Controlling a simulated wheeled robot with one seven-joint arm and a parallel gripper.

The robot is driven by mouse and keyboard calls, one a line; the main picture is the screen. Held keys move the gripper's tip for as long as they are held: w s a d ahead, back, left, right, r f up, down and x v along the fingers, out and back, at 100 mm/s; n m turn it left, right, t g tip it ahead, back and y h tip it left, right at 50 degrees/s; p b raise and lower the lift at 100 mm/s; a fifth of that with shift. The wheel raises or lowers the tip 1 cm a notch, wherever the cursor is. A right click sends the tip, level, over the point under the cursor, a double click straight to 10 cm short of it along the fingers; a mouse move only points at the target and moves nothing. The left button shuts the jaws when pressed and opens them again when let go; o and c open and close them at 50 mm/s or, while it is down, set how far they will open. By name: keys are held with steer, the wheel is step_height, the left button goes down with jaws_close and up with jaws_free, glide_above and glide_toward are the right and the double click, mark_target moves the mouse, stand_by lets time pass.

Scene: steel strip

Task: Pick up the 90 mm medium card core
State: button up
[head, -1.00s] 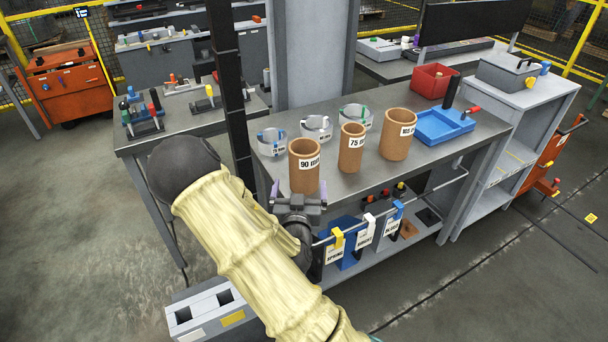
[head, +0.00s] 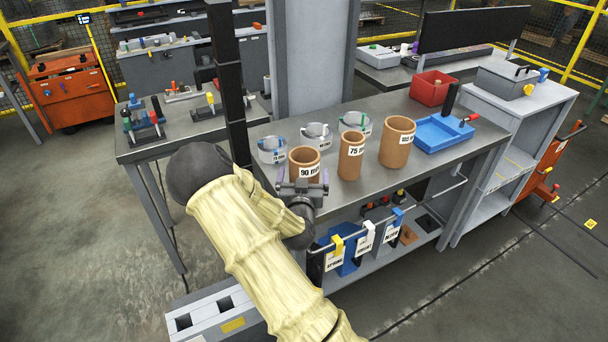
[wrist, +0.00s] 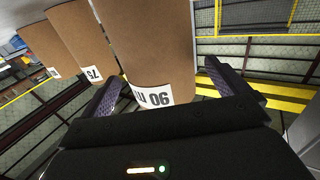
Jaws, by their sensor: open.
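The 90 mm card core (head: 304,160) is a brown open tube with a white 90 label, standing upright near the front edge of the steel bench. My gripper (head: 302,182) is in front of it and hides its lower part in the head view. In the wrist view the 90 core (wrist: 148,50) appears upside down, between the two open fingers of my gripper (wrist: 168,85). I cannot tell whether a finger touches it. The 75 core (head: 351,156) and the wider 105 core (head: 397,142) stand to its right.
Several clear rings (head: 317,136) stand behind the cores. A blue tray (head: 440,134) and red bin (head: 431,88) are at the bench's right. A rail with hanging tags (head: 364,240) runs along the front, below the top. A dark post (head: 229,80) rises at the left.

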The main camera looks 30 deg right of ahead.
mark_target(305, 156)
steer(key=x, duration=0.2)
steer(key=p+x, duration=0.1)
steer(key=x, duration=0.1)
steer(key=shift+w+d+r, duration=0.1)
steer(key=shift+r, duration=0.15)
steer(key=c, duration=1.3)
